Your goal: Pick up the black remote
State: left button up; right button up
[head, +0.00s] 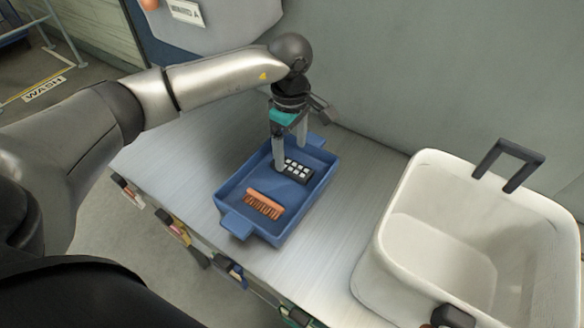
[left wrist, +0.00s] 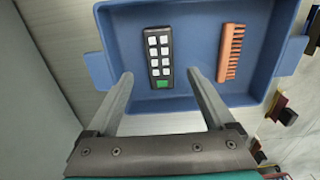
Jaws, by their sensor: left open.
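The black remote (head: 297,170) has white buttons and lies in the blue tray (head: 232,190), towards its far part. In the left wrist view the remote (left wrist: 159,58) shows whole, with a green button at its near end. My left gripper (head: 290,152) is over the tray, pointing down, just beside the remote. In the left wrist view its two fingers (left wrist: 160,77) are apart, with the remote's near end between and beyond the tips and nothing held. My right gripper does not show.
A large white bin (head: 400,240) with dark handles stands to the right. The light tabletop (head: 330,235) between tray and bin is clear. A wall rises behind.

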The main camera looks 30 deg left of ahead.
aim_at(291, 166)
pick_arm(q)
notch_tip(291, 166, down, 5)
jog(key=shift+r, duration=0.2)
grip_shut()
dwell(0.6)
